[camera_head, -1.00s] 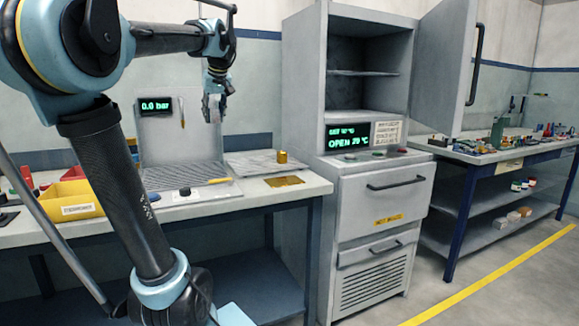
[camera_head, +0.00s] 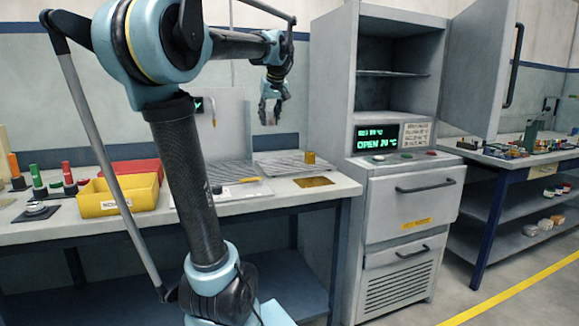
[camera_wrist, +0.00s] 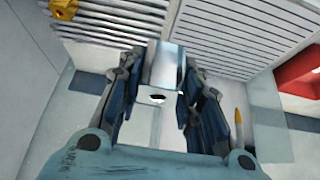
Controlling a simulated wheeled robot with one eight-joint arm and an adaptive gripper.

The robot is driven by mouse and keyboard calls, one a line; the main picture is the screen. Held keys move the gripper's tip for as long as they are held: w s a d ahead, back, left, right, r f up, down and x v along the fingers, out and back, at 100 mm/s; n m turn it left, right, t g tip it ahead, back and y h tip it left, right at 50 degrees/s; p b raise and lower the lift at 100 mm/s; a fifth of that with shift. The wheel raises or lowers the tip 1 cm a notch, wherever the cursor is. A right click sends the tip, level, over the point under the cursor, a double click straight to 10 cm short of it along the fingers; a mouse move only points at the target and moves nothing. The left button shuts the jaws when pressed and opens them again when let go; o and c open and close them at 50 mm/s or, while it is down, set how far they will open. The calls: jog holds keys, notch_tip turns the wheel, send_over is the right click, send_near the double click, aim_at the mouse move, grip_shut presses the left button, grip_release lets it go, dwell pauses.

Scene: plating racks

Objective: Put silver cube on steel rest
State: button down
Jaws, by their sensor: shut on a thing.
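My gripper (camera_head: 272,112) hangs above the workbench in the head view, fingers down. In the wrist view my gripper (camera_wrist: 167,88) is shut on the silver cube (camera_wrist: 168,62), a shiny grey block between the fingertips. The cube is held in the air, clear of the bench. Two grey slatted plates lie under it: one (camera_wrist: 110,28) bears a brass piece, the other (camera_wrist: 230,40) is bare in its visible part. I cannot tell which of them is the steel rest. In the head view the plate on the right (camera_head: 285,168) shows behind the bench's front edge.
A brass cylinder (camera_head: 309,157) stands on the right plate, with a flat brass sheet (camera_head: 314,182) in front. A yellow bin (camera_head: 110,196) and a red bin (camera_head: 140,169) stand left. An open grey oven cabinet (camera_head: 395,130) stands right of the bench.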

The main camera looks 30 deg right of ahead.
send_over(280, 165)
jog(key=s, duration=0.2)
notch_tip(280, 165, down, 9)
jog(key=shift+w+a+f, duration=0.1)
jog(key=shift+w+f, duration=0.05)
jog(key=shift+f, duration=2.5)
jog(key=shift+w+a+f, duration=0.1)
jog(key=shift+w+f, duration=0.05)
jog(key=shift+f, duration=2.5)
jog(key=c, duration=1.1)
grip_release()
jog(key=shift+d+f, duration=0.1)
jog(key=v, duration=1.2)
